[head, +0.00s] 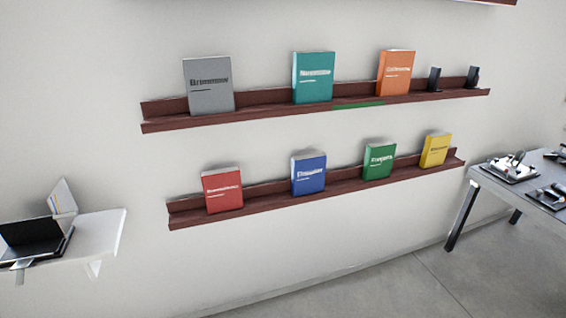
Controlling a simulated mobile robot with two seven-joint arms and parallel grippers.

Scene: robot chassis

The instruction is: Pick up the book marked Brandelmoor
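Several books stand upright with covers facing out on two dark red wall shelves. On the upper shelf are a grey book (208,87), a teal book (314,78) and an orange book (396,74). On the lower shelf are a red book (222,190), a blue book (309,175), a green book (378,161) and a yellow book (435,151). The titles are blurred. The grey title seems to begin with "Br"; the longer red title is unclear. I cannot tell for sure which book is marked Brandelmoor. Neither of my grippers is in view.
The upper shelf (270,108) also holds two small black objects (434,80) at its right end and a green strip (358,105) on its front edge. The lower shelf (270,202) has gaps between books. A white side shelf (100,232) and a grey table (520,187) flank them.

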